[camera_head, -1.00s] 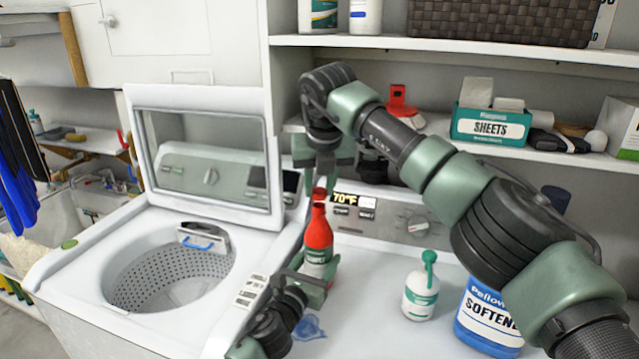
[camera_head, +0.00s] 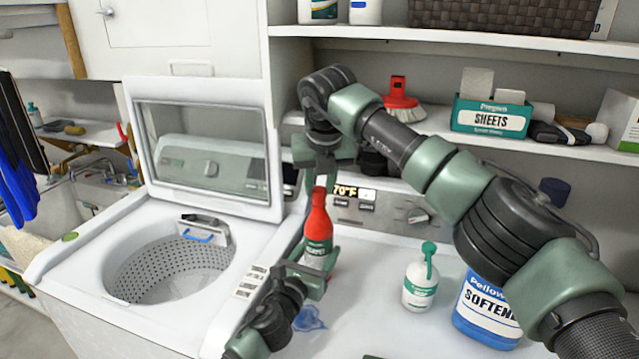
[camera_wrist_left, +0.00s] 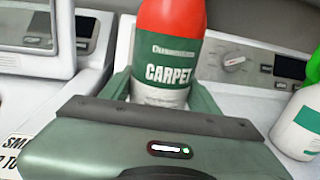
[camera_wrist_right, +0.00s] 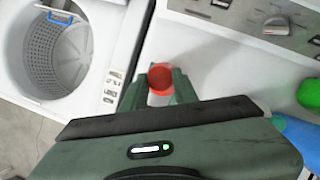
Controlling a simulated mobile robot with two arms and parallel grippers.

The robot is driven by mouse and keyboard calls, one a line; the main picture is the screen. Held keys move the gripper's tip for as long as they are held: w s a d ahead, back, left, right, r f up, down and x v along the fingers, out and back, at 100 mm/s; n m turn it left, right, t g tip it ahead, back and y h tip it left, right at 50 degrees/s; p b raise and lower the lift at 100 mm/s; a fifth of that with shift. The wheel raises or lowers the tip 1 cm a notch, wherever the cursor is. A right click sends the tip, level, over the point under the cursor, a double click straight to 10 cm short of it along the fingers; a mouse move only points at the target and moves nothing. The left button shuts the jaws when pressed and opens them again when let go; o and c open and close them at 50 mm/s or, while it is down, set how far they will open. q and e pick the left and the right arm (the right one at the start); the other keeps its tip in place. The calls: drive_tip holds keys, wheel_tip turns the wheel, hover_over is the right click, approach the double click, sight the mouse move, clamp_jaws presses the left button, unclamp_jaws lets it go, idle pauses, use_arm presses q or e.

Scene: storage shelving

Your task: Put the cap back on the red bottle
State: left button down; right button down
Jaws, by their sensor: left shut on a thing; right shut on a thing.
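The red bottle (camera_head: 318,238) stands upright on the white machine top in the head view, with a green and white label. In the left wrist view the bottle (camera_wrist_left: 167,70) has a label reading "CARPET". My left gripper (camera_head: 318,284) is shut around its lower body. My right gripper (camera_head: 322,172) comes from above and is shut on the cap.
The open washer drum (camera_head: 170,265) is at left. A white bottle with a green top (camera_head: 420,285) and a blue softener jug (camera_head: 485,318) stand at right. A blue patch (camera_head: 309,318) lies near my left gripper. The shelf holds a sheets box (camera_head: 492,118) and a red brush (camera_head: 400,103).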

drive_tip(key=shift+f, duration=0.6)
idle(0.3)
drive_tip(key=m+h, duration=0.1)
drive_tip(key=m, duration=0.2)
drive_tip(key=shift+a, duration=0.2)
drive_tip(key=m+h, duration=0.1)
drive_tip(key=m, duration=0.2)
drive_tip(key=shift+a, duration=0.1)
drive_tip(key=c, duration=1.1)
unclamp_jaws()
